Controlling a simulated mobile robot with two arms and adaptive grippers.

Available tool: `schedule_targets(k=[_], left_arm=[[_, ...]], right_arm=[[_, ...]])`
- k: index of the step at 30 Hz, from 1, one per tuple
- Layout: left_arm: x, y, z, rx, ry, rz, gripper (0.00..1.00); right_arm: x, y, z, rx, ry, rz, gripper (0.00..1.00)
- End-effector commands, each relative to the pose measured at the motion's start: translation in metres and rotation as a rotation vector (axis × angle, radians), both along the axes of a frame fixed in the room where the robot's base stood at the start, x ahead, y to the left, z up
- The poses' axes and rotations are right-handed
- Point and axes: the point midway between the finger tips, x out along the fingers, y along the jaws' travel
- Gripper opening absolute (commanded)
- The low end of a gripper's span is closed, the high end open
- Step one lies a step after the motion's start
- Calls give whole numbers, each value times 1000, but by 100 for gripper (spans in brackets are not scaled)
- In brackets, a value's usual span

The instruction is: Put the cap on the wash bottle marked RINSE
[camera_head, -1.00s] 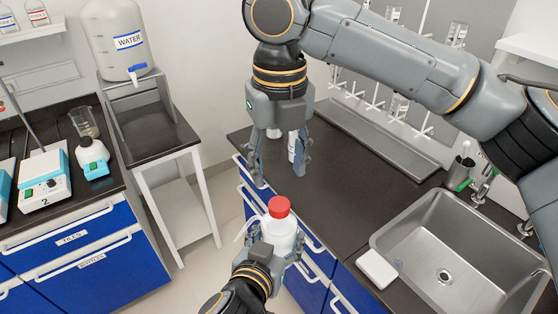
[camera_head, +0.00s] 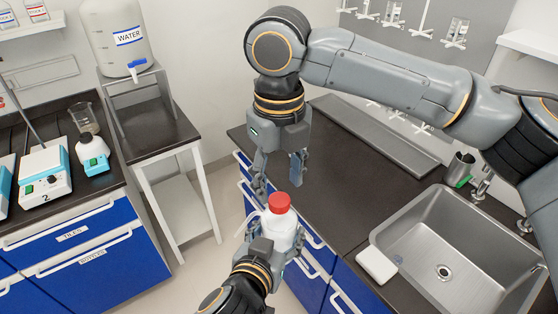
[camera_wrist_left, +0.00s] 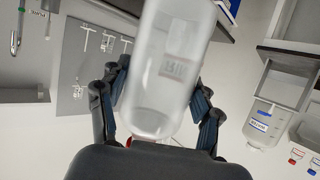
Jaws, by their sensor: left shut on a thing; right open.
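A white wash bottle (camera_head: 282,231) with a red cap (camera_head: 279,202) on its top is upright in my left gripper (camera_head: 272,246), which is shut around its body. A thin pale spout tube (camera_head: 239,222) shows at its left side. The left wrist view shows the translucent bottle (camera_wrist_left: 168,70) between the fingers, with a faint label too blurred to read. My right gripper (camera_head: 279,180) is open, pointing down just above the red cap. Whether its fingers touch the cap, and how firmly the cap is seated, I cannot tell.
The dark counter (camera_head: 340,190) lies behind the bottle, with a steel sink (camera_head: 450,245) at right. A white block (camera_head: 376,265) sits at the sink's near corner. A WATER carboy (camera_head: 118,38) stands on a rack at left. A stirrer bench (camera_head: 100,195) is at far left.

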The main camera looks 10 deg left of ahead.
Motion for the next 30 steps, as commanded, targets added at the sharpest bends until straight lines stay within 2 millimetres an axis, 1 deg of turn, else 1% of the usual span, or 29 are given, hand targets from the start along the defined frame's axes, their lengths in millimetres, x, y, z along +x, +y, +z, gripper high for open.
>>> schedule_targets(k=[1,3,6,9,19,20,21,23,24,27,30], left_arm=[[0,0,2,-2,-5,-1,47],[0,0,2,-2,-5,-1,47],[0,0,2,-2,-5,-1,47],[0,0,2,-2,-5,-1,47],[0,0,2,-2,-5,-1,47],[0,0,2,-2,-5,-1,47],[0,0,2,-2,-5,-1,47],[0,0,2,-2,-5,-1,47],[0,0,2,-2,-5,-1,47],[0,0,2,-2,-5,-1,47],[0,0,2,-2,-5,0,47]], right_arm=[[0,0,-8,-1,1,0,53],[0,0,-17,-1,0,1,53],[0,0,-28,-1,-1,0,53],[0,0,-34,0,0,0,53],[0,0,-37,1,-1,0,53],[0,0,-37,1,-1,0,47],[0,0,-37,1,-1,0,39],[0,0,-37,1,-1,0,26],[0,0,-37,1,-1,0,18],[0,0,-37,1,-1,0,0],[0,0,-37,1,-1,-1,0]])
